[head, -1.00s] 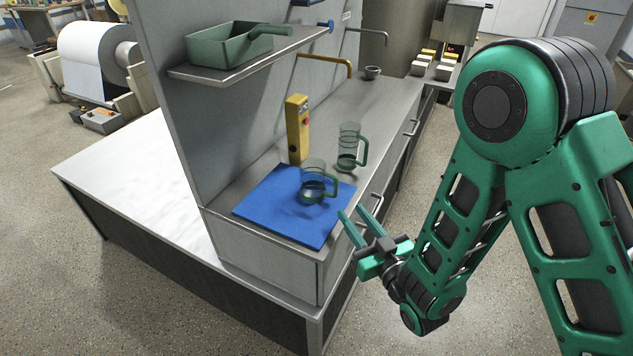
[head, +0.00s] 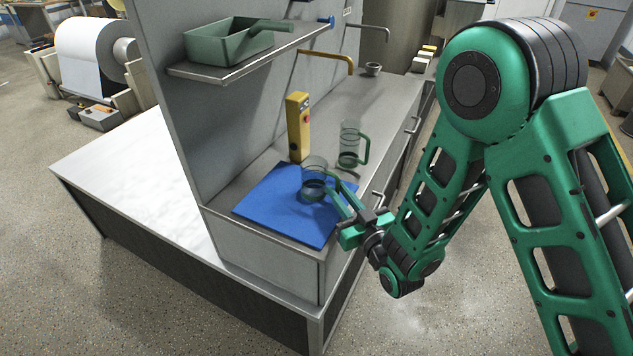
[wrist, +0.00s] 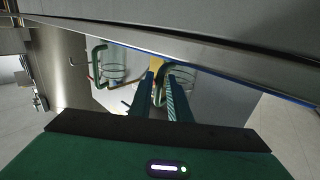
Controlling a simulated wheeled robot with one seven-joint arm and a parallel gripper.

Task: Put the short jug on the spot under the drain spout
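The short jug (head: 313,185), clear with a green handle, stands upright on the blue mat (head: 270,205). A taller clear jug (head: 349,140) with a green handle stands behind it on the grey counter. My gripper (head: 341,190) is at the mat's right edge, fingers apart and pointing at the short jug's handle. In the wrist view the open fingers (wrist: 160,82) are close to the short jug (wrist: 182,76) and its handle; I cannot tell whether they touch. A yellow pipe (head: 325,56) and a grey pipe (head: 372,30) stick out from the wall; which is the drain spout is unclear.
A yellow device (head: 298,128) with a red button stands behind the mat. A shelf (head: 240,66) with a green tray (head: 215,47) overhangs the counter's left. A small cup (head: 373,69) stands at the back. The counter under the yellow pipe looks clear. Drawer handles stick out along the front.

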